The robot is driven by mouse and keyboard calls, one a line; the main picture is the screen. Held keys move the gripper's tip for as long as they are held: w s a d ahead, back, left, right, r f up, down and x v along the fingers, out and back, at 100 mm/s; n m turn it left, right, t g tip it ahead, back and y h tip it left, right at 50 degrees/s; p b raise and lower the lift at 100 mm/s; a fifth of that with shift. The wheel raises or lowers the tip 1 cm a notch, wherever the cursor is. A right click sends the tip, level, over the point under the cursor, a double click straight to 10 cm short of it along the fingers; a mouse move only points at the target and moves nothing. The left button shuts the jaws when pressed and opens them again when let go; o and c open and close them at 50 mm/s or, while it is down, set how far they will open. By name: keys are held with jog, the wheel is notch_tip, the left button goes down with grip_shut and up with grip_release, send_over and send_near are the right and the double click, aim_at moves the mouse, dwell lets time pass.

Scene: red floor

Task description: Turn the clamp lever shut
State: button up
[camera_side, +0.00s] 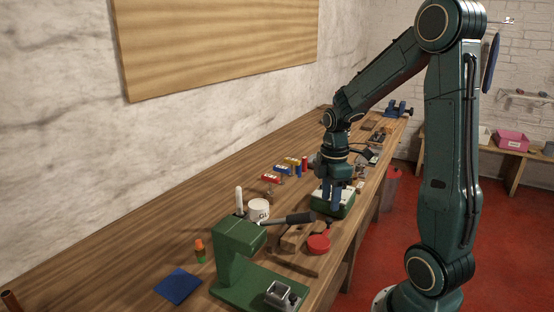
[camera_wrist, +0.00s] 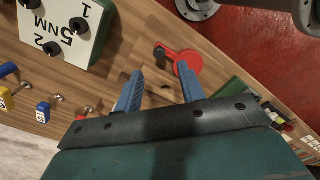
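A green C-shaped clamp (camera_side: 235,245) stands on the wooden bench in the side view. A lever with a dark grip (camera_side: 299,218) sticks out from its top toward the right, roughly level. A green part, apparently the clamp, shows at the right there (camera_wrist: 234,88); the lever cannot be made out in that view.
A red round piece (camera_side: 318,244) and wooden blocks (camera_side: 294,237) lie near the lever. A white cup (camera_side: 259,209), a blue square (camera_side: 179,286) and small coloured items stand around. The box marked 5NM (camera_wrist: 75,22) is upper left in the wrist view.

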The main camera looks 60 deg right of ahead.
aim_at(328, 219)
jog(key=shift+f, duration=3)
jog(key=shift+c, duration=0.5)
grip_shut()
